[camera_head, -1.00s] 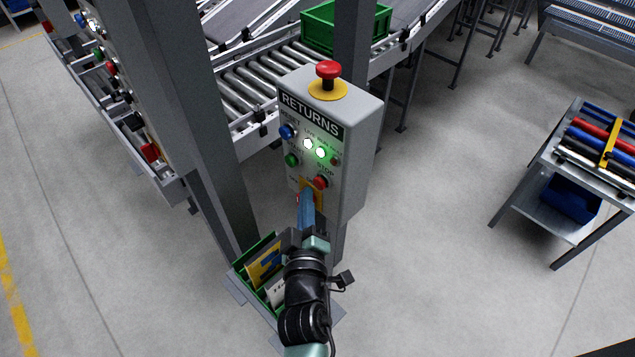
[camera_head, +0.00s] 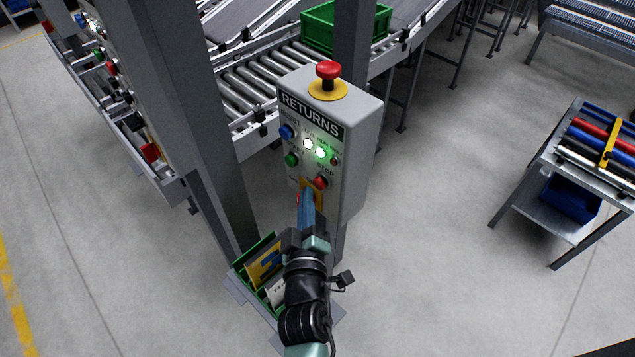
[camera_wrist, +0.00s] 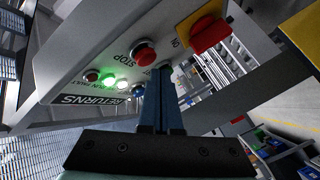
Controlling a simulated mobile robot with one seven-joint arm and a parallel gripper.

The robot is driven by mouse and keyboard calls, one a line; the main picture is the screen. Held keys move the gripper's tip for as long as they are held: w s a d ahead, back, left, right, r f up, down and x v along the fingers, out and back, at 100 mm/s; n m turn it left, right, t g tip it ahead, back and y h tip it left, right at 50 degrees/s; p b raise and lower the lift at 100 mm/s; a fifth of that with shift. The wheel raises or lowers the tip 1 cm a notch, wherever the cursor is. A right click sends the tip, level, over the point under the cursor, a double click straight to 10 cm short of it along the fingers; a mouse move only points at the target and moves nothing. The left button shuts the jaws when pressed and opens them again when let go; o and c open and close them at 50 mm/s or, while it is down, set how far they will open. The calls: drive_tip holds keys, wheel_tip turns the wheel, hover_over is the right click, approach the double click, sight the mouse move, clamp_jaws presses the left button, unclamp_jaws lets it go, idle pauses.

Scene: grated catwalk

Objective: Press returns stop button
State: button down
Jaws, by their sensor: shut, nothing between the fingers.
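The grey RETURNS control box (camera_head: 355,150) is mounted on a post. Its red stop button (camera_head: 321,182) sits under the STOP label, low on the panel. In the wrist view the panel is upside down, and the stop button (camera_wrist: 145,53) shows just beyond the fingertips. My gripper (camera_head: 308,192) is shut and empty, its blue fingers pointing at the lower panel. In the wrist view the shut fingers (camera_wrist: 162,75) end close below and right of the stop button; I cannot tell whether they touch anything. White and green lamps (camera_head: 320,152) are lit.
A red mushroom button (camera_head: 328,70) on a yellow base tops the box. A red switch on a yellow plate (camera_wrist: 208,33) lies beside the stop button. A green bin of papers (camera_head: 240,272) is below left. A roller conveyor (camera_head: 265,75) runs behind.

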drive_tip(key=shift+w+d+r, duration=0.1)
drive_tip(key=shift+w+d+p, duration=0.2)
drive_tip(key=shift+p, duration=0.2)
drive_tip(key=shift+w+d+p, duration=0.55)
drive_tip(key=shift+d+p, duration=0.05)
drive_tip(key=shift+p, duration=0.45)
idle(0.9)
drive_tip(key=shift+s+a+b, duration=0.85)
drive_tip(key=shift+a+b, duration=0.05)
drive_tip(key=shift+b, duration=0.75)
drive_tip(key=shift+f, duration=0.2)
